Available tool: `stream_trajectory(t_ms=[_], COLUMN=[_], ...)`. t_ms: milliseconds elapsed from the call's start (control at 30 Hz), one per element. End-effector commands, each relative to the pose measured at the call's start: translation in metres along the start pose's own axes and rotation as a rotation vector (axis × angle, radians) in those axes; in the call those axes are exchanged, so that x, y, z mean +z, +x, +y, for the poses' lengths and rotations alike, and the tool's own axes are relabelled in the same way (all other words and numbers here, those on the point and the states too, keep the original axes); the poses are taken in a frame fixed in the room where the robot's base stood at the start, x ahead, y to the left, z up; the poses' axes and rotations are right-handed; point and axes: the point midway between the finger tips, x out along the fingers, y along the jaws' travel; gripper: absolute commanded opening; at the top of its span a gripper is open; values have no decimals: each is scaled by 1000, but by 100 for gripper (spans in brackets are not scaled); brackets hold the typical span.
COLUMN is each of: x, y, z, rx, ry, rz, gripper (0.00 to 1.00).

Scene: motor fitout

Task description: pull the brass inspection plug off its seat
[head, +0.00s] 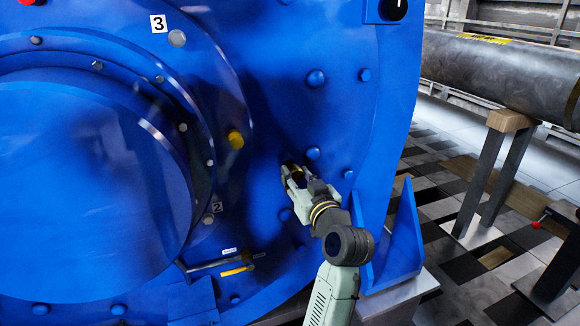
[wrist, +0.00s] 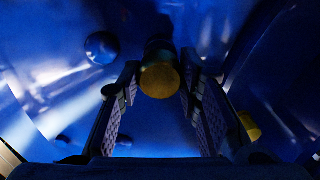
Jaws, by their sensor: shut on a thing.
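The brass inspection plug (wrist: 160,80) shows its round end between my fingers in the wrist view, with a dark, shadowed part behind it. My gripper (head: 293,174) is at the blue motor end face, right of the big round cover, and is shut on the plug. In the wrist view my gripper (wrist: 160,68) has one ridged finger on each side of the plug. In the head view the fingers mostly hide the plug. The seat is in shadow, and I cannot tell whether the plug touches it.
A yellow plug (head: 235,139) sticks out of the cover's flange to the left. Blue domed bolts (head: 316,78) stud the face around my gripper. A blue rib (head: 402,235) rises at right. A pipe (head: 500,75) rests on a stand beyond.

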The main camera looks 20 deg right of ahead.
Motion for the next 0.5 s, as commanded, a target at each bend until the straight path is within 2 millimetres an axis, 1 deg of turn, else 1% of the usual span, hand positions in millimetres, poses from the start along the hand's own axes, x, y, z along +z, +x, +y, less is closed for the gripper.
stream_trajectory(t_ms=[500], x=[0], y=[-21], z=[1], rx=[1], ry=[0], rz=[1], gripper=[0])
